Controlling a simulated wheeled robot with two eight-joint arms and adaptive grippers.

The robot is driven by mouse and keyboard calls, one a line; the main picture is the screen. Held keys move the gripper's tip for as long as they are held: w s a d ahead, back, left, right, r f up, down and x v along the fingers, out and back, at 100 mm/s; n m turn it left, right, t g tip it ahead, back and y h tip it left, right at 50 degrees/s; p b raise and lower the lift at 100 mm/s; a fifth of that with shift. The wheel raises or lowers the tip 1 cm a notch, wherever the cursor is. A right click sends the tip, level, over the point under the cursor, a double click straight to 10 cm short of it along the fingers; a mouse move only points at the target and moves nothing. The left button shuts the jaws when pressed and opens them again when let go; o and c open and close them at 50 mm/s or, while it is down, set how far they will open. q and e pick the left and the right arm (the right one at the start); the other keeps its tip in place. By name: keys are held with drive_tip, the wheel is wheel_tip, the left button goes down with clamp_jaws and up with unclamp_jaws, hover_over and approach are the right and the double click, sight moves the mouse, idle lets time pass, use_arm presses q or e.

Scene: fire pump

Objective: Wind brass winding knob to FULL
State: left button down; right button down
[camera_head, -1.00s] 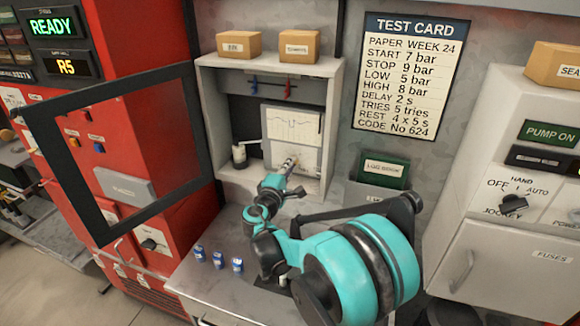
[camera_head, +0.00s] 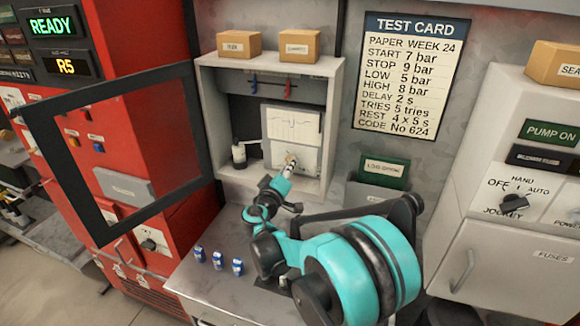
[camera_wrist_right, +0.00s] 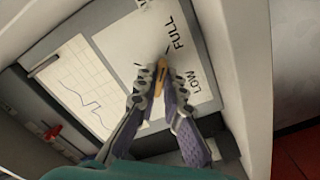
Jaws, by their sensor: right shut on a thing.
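The brass winding knob (camera_wrist_right: 159,78) sits on a white plate (camera_wrist_right: 135,45) marked FULL and LOW in the right wrist view. My right gripper (camera_wrist_right: 160,92) is shut on the knob, with a finger on each side. In the head view my right gripper (camera_head: 288,165) reaches into the open white recorder cabinet (camera_head: 335,115), at the lower part of the plate. The knob's pointer is mostly hidden between the fingers, so I cannot tell its exact reading. My left gripper does not show.
A paper chart (camera_head: 293,123) is above the plate. An ink bottle (camera_head: 239,153) stands at the cabinet's left. Several small blue-and-white containers (camera_head: 218,260) stand on the counter. An open black-framed door (camera_head: 75,215) is at the left. The cabinet walls are close around my right gripper.

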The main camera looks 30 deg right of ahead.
drive_tip(key=shift+f+m, duration=0.1)
drive_tip(key=shift+m, duration=0.2)
drive_tip(key=c, duration=1.6)
unclamp_jaws()
drive_tip(key=shift+c, duration=0.2)
drive_tip(key=v, duration=1.2)
drive_tip(key=shift+s, duration=0.1)
